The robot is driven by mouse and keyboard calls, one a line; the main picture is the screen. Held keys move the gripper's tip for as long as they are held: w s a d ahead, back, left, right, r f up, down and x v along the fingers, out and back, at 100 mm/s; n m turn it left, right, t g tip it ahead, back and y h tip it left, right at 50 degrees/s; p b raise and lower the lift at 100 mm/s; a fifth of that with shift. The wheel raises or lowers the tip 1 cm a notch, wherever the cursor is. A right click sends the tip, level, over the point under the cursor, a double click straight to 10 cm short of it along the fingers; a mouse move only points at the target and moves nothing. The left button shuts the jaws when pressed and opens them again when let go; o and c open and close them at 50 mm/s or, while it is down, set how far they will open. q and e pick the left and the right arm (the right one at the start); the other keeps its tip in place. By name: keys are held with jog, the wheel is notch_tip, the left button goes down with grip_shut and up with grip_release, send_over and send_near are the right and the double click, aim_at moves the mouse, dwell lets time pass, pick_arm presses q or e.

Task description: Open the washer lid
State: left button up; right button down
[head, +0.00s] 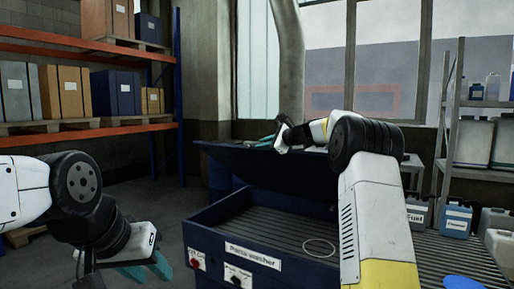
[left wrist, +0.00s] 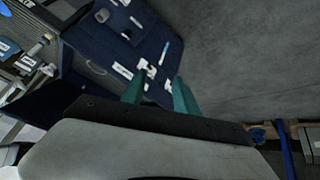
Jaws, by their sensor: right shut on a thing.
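The parts washer (head: 225,262) is a dark blue tub with a slatted floor inside and a white label on its front. Its dark blue lid (head: 232,158) is raised at the back of the tub, so the inside shows. My right gripper (head: 266,142) is at the lid's upper edge, shut on the lid; the wrist partly hides the grip. My left gripper (head: 150,270) is low at the left of the washer, apart from it. In the left wrist view its two teal fingers (left wrist: 158,92) are spread with nothing between them, and the blue washer (left wrist: 90,62) lies beyond.
An orange and blue rack (head: 85,127) with boxes stands at the left. A metal shelf (head: 447,135) with containers stands at the right. Fuel and other jugs (head: 455,222) sit on the slatted surface right of the tub. The floor between rack and washer is clear.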

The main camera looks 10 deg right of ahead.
pick_arm(q)
jog(key=c, duration=0.3)
jog(key=w, duration=0.1)
jog(key=w+r, duration=0.1)
jog(key=shift+w+a+t, duration=0.1)
jog(key=shift+w+t, duration=0.2)
jog(key=shift+w, duration=0.1)
grip_shut()
jog(key=w+d+r+m+t, duration=0.1)
jog(key=w+r+m+t, duration=0.2)
jog(key=w, duration=0.9)
jog(key=w+r+m+t, duration=0.3)
jog(key=w+r, duration=0.1)
jog(key=w, duration=0.8)
jog(key=w+d+r+m+t, duration=0.1)
jog(key=w+r+m+t, duration=0.25)
jog(key=w, duration=0.95)
jog(key=m+t+h, duration=0.5)
jog(key=m+h, duration=0.8)
jog(key=m, duration=0.2)
send_near(245, 144)
jog(key=x, duration=0.7)
